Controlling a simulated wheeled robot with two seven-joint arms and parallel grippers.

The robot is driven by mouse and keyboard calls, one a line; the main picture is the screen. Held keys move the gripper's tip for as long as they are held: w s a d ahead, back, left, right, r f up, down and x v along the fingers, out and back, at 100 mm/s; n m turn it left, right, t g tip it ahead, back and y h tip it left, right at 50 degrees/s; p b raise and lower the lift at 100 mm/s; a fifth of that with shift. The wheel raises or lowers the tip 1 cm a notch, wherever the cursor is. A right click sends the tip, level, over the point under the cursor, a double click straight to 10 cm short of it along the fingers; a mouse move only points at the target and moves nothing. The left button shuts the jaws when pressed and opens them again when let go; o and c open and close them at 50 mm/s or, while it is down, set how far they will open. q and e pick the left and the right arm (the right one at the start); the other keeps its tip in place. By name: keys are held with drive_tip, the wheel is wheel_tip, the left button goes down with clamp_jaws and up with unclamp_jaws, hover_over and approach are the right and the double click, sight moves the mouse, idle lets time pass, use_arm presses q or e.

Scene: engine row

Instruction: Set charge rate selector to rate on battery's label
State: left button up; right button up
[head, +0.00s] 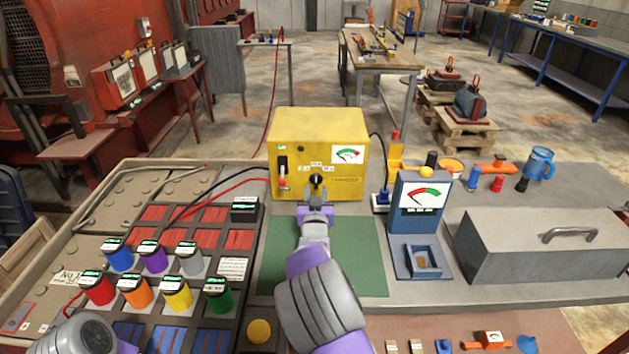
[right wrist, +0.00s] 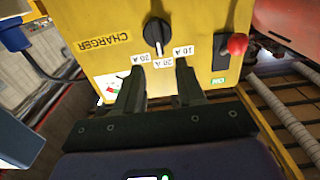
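The yellow charger (head: 318,150) stands on the bench. Its black selector knob (head: 316,180) also shows in the right wrist view (right wrist: 157,32), where the charger face is upside down. The knob's white mark points towards the middle of three rate labels (right wrist: 163,62); one end label reads 10 A, the other appears to read 20 A. My right gripper (right wrist: 160,78) is open in front of the face, its fingers apart and not around the knob. White labels (head: 233,268) lie on the left rack; their writing is too small to read. My left gripper is out of view.
Red and black leads run from the charger to the left rack (head: 130,190) with several coloured canisters. A blue meter stand (head: 420,208) and grey toolbox (head: 540,245) are at right. A green mat (head: 355,260) lies before the charger.

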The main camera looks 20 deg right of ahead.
sight(316, 179)
drive_tip(key=shift+b+x, duration=0.35)
drive_tip(key=shift+x, duration=2.35)
drive_tip(key=shift+c, duration=0.4)
clamp_jaws()
